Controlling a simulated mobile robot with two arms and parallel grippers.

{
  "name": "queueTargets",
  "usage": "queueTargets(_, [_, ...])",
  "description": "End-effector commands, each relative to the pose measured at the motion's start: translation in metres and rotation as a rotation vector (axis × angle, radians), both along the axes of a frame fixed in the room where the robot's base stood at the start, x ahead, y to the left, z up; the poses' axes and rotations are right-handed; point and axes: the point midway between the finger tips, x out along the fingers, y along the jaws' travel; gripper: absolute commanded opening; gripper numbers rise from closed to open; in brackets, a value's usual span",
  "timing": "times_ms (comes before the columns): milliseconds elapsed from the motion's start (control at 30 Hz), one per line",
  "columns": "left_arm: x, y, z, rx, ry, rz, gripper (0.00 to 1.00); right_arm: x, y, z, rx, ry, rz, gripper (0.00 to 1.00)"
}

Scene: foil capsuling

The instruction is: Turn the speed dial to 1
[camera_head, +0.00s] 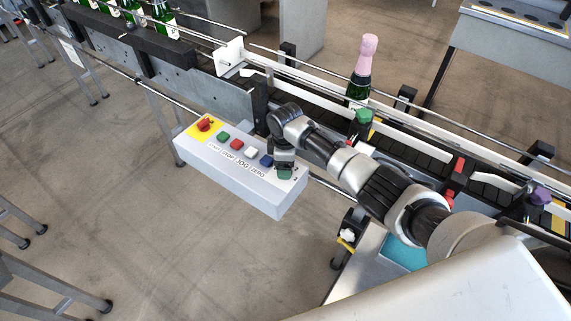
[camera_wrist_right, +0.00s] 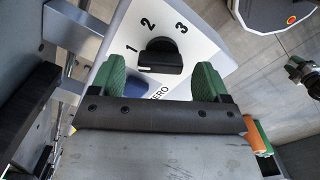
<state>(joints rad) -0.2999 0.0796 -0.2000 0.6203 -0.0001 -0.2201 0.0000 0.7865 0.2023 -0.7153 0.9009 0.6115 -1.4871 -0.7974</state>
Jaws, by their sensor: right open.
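The speed dial (camera_wrist_right: 161,56) is a black round knob with a raised bar on a white panel, and the numbers 1, 2 and 3 curve around its far side. A small pale mark shows near the bar's left end; I cannot tell for sure which number it selects. My right gripper (camera_wrist_right: 160,82) is open, its green fingertips either side of the dial with gaps, apparently not touching it. In the head view my right gripper (camera_head: 284,173) is over the right end of the control box (camera_head: 232,181), hiding the dial. My left gripper is not in view.
The box carries a red emergency knob (camera_head: 204,124) on yellow and green, red, white and blue buttons in a row left of my gripper. Behind it runs a conveyor (camera_head: 420,148) with a pink-foiled bottle (camera_head: 361,68). Open floor lies in front.

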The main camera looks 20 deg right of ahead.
Motion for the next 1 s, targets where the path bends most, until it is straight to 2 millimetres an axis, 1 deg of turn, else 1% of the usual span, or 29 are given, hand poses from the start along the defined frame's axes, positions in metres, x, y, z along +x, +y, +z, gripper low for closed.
queueTargets(33, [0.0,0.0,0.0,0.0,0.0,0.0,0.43,0.001,0.0,0.009,0.001,-0.005,0.001,0.77])
queueTargets(300, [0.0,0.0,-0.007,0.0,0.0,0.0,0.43,0.001,-0.001,0.063,0.0,-0.005,-0.001,0.77])
queueTargets(400, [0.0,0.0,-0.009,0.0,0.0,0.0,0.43,0.001,-0.001,0.078,0.001,-0.005,-0.001,0.77])
queueTargets(500, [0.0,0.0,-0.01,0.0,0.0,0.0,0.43,0.001,0.0,0.088,0.002,-0.004,-0.001,0.77])
queueTargets(633, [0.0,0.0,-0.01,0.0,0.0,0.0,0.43,0.0,-0.001,0.094,0.0,-0.001,-0.002,0.77])
queueTargets(1000, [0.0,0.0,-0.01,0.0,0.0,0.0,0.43,0.0,-0.001,0.094,0.0,-0.002,-0.002,0.77])
